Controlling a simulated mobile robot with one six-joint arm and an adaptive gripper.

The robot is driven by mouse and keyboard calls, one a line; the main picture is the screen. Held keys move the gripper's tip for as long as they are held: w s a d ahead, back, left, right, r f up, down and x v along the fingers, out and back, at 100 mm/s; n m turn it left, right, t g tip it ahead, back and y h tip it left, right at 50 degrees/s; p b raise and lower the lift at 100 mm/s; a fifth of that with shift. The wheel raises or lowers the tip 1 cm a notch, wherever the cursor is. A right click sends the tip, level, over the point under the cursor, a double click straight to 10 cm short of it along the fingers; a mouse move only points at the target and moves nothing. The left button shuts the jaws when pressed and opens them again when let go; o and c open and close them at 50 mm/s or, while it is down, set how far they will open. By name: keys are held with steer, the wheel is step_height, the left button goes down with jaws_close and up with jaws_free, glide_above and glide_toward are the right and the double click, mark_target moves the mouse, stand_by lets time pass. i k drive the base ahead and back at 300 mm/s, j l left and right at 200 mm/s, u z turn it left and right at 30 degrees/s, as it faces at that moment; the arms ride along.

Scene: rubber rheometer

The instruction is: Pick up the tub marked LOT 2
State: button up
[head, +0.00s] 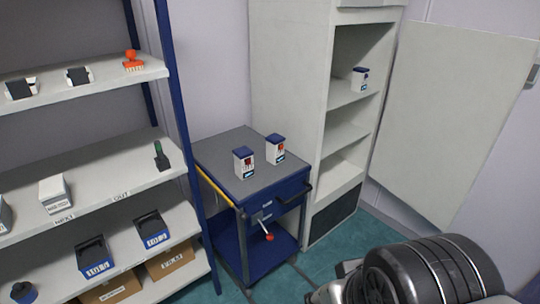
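Two small white tubs with dark blue lids stand upright on the grey top of the blue cart. The left tub (244,163) has a label with dark and red marks. The right tub (275,149) stands a little farther back and has a red spot on its label. A third, similar tub (359,79) stands on an upper shelf of the open cabinet, with a dark blue mark on its front. The lot markings are too small to read, so I cannot tell which is LOT 2.
The blue cart (218,150) has free room around its tubs. The cabinet (287,64) stands behind it, its door (452,115) swung wide open to the right. At left, a shelf rack (95,187) holds blue bins, boxes and small items, close beside the cart.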

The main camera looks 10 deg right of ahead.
mark_target(244, 171)
steer(key=i+j+z, duration=0.15)
steer(key=i+j, duration=0.15)
steer(key=i+j+z, duration=0.15)
steer(key=i+j, duration=0.25)
steer(key=i+j+z, duration=0.2)
steer(key=i+j, duration=0.15)
steer(key=i+j+z, duration=0.15)
steer(key=i+j, duration=0.15)
steer(key=j, duration=0.2)
steer(key=i+j+z, duration=0.15)
steer(key=i+j, duration=0.15)
steer(key=j, duration=0.15)
